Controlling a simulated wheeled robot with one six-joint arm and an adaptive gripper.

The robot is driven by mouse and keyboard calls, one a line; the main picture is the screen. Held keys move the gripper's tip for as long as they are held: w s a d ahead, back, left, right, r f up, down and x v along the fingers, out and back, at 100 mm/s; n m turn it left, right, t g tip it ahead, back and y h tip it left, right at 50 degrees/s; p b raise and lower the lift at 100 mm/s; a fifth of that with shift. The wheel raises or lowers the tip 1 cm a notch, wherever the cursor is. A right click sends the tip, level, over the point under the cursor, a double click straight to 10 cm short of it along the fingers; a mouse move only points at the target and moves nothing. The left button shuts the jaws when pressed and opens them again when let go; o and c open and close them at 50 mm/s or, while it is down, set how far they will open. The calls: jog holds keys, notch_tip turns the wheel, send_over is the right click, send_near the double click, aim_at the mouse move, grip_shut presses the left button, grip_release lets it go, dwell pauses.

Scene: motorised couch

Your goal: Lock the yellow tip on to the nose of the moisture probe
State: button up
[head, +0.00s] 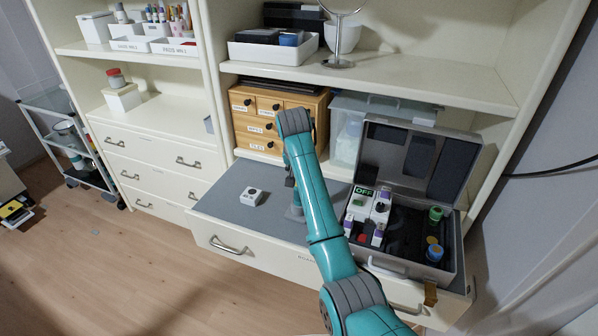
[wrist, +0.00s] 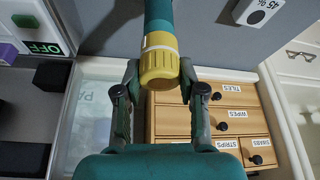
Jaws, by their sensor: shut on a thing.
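The yellow tip (wrist: 159,68) is a ribbed cap in the middle of the wrist view. My gripper (wrist: 160,80) is shut on it, with one dark finger on each side. A teal cylinder (wrist: 158,14), which looks like the moisture probe, runs from the top edge down to the tip, with a pale collar (wrist: 160,40) between them. The tip is in line with the cylinder; I cannot tell whether it is locked. In the head view my gripper is hidden behind my arm, as are the tip and most of the probe.
The open grey case (head: 455,262) stands at right on the pulled-out drawer, with an OFF sign (head: 363,191) inside. A small white box (head: 250,196) sits left of my arm; the wrist view shows 45 % on it. Wooden drawers (head: 262,105) and a clear bin (head: 345,150) stand behind.

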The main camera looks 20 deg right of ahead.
jog(key=shift+m, duration=0.6)
jog(key=shift+m+h, duration=0.3)
jog(key=o, duration=1.3)
jog(key=shift+c, duration=0.2)
jog(key=v, duration=0.7)
jog(key=shift+r, duration=0.25)
jog(key=shift+a, duration=0.1)
